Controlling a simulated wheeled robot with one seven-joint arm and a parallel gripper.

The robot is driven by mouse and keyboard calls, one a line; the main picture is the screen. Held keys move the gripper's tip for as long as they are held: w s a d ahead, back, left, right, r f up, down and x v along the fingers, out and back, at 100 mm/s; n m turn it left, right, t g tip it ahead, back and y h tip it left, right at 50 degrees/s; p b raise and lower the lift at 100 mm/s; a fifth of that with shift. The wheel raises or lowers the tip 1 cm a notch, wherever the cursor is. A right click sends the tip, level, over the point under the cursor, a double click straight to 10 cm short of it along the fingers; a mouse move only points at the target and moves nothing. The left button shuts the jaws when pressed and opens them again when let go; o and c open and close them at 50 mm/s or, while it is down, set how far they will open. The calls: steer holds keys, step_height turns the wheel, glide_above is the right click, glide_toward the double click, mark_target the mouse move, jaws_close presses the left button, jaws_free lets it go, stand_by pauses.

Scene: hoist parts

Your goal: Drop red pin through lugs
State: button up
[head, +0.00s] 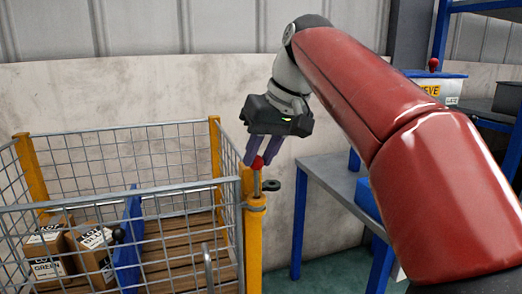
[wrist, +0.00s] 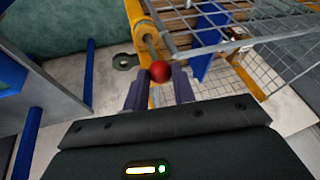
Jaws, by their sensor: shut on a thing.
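The red pin (head: 258,163) has a round red head and a thin metal shank. It stands upright at the top of the yellow corner post (head: 255,225) of the mesh cage. My gripper (head: 263,160) points down over the post, with its purple fingers shut on the pin's head. In the wrist view the red head (wrist: 160,71) sits between the fingertips, and the shank runs away toward the yellow post (wrist: 137,15). A dark lug with a hole (head: 271,185) sticks out beside the post. Whether the shank passes through the lugs is hard to tell.
The mesh cage (head: 110,198) holds boxes (head: 90,248) and a blue divider (head: 128,245) on a slatted floor. A blue-legged bench (head: 335,185) stands to the right. Another red knob (head: 433,63) tops a labelled box behind my arm.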

steer(key=shift+f+b, duration=0.3)
steer(key=shift+f, duration=0.55)
stand_by(0.8)
steer(key=shift+f+b, duration=0.45)
steer(key=shift+f, duration=0.2)
steer(key=shift+f, duration=0.2)
steer(key=shift+f+b, duration=0.6)
steer(key=shift+f, duration=0.1)
steer(key=o, duration=1)
steer(key=shift+o, duration=0.2)
